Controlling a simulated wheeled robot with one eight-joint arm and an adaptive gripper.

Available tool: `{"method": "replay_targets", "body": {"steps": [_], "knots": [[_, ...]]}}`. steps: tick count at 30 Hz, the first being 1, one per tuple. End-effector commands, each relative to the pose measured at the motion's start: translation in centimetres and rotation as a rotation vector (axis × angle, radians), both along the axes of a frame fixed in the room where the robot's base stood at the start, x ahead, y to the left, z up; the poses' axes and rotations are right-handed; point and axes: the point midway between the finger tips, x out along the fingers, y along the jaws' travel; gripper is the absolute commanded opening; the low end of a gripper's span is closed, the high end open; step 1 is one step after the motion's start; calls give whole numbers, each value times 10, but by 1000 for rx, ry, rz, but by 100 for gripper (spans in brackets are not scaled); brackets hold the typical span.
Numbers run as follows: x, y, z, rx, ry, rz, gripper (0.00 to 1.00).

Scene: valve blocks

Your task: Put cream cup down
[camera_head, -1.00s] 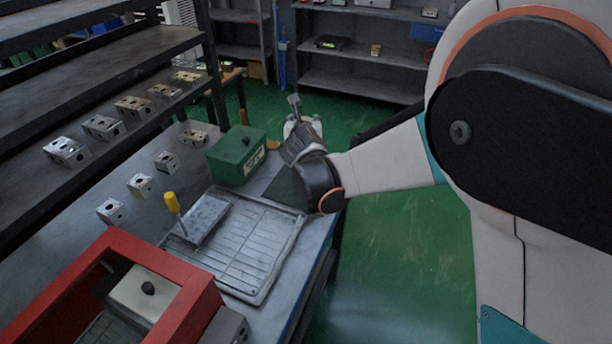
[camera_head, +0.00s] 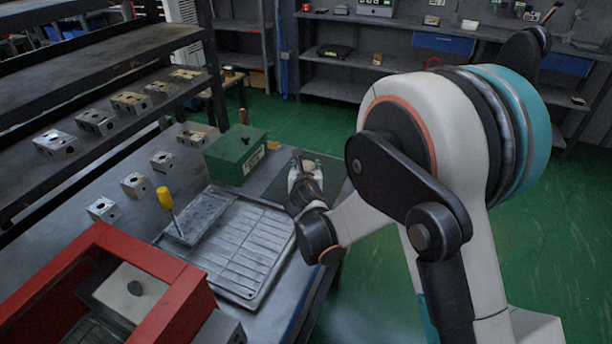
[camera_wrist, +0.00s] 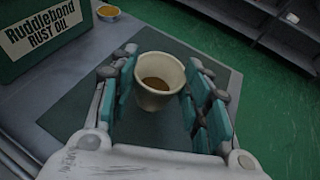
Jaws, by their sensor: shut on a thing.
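The cream cup (camera_wrist: 157,99) stands upright between the teal finger pads of my gripper (camera_wrist: 163,78) in the wrist view. My gripper is shut on it, with pads on both sides. The cup has something brown inside. A dark green mat (camera_wrist: 75,128) lies under and around it on the table. I cannot tell whether the cup's base touches the mat. In the head view my gripper (camera_head: 304,174) is over the mat (camera_head: 334,170), just right of the green box, and the cup (camera_head: 310,165) is partly hidden by it.
A green "Ruddlebond Rust Oil" box (camera_head: 237,152) stands left of the mat; it also shows in the wrist view (camera_wrist: 42,34). A small bowl with orange contents (camera_wrist: 108,13) is behind it. A metal tray (camera_head: 258,277) lies in front. The table's right edge borders green floor.

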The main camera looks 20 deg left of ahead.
Motion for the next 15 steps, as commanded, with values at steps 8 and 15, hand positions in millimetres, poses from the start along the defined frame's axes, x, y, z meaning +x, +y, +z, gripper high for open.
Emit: {"method": "replay_targets", "body": {"steps": [8, 15], "knots": [[0, 0, -10, 0, 0, 0, 17], [0, 0, -12, 0, 0, 0, 60]]}}
